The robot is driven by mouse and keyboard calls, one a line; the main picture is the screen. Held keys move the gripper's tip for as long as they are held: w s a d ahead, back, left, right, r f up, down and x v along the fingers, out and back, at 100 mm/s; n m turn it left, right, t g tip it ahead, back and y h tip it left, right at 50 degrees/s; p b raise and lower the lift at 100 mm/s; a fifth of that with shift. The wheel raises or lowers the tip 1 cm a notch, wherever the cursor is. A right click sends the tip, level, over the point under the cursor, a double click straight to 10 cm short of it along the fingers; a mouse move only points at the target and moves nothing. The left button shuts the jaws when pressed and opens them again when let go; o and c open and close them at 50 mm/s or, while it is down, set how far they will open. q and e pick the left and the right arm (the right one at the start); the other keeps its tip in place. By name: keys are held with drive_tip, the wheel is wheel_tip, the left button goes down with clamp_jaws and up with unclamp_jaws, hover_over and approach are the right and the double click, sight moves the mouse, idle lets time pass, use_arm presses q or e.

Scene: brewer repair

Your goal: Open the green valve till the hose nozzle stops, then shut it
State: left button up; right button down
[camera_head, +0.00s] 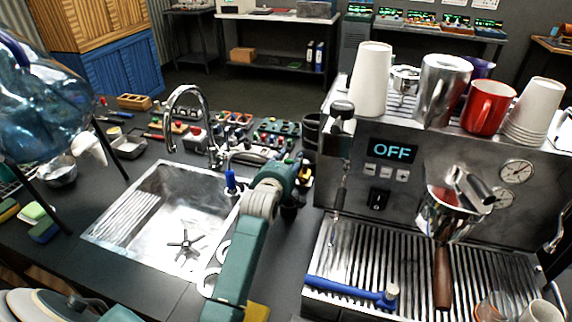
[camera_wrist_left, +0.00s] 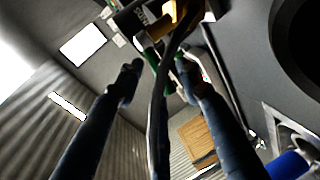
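My left gripper (camera_head: 292,208) reaches over the counter between the sink and the coffee machine, small and partly hidden by its own wrist in the head view. In the left wrist view its two dark fingers (camera_wrist_left: 158,72) stand apart, with a dark hose or cable running between them. Small green parts (camera_wrist_left: 170,86) show near the fingertips; I cannot tell whether they are the green valve or whether the fingers touch them. A blue tube (camera_head: 340,287) with a metal-topped end lies across the drip tray; I cannot tell whether it is the hose nozzle. My right gripper is not in view.
The coffee machine (camera_head: 400,200) shows OFF, with cups on top and a portafilter in front. The metal sink (camera_head: 150,215) with its tap (camera_head: 187,95) lies left of my arm. A blue water bottle (camera_head: 40,105) stands at the left. Small parts crowd the counter's back.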

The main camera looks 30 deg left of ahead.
use_arm(q)
drive_tip(key=v, duration=1.1)
drive_tip(key=shift+s, duration=0.35)
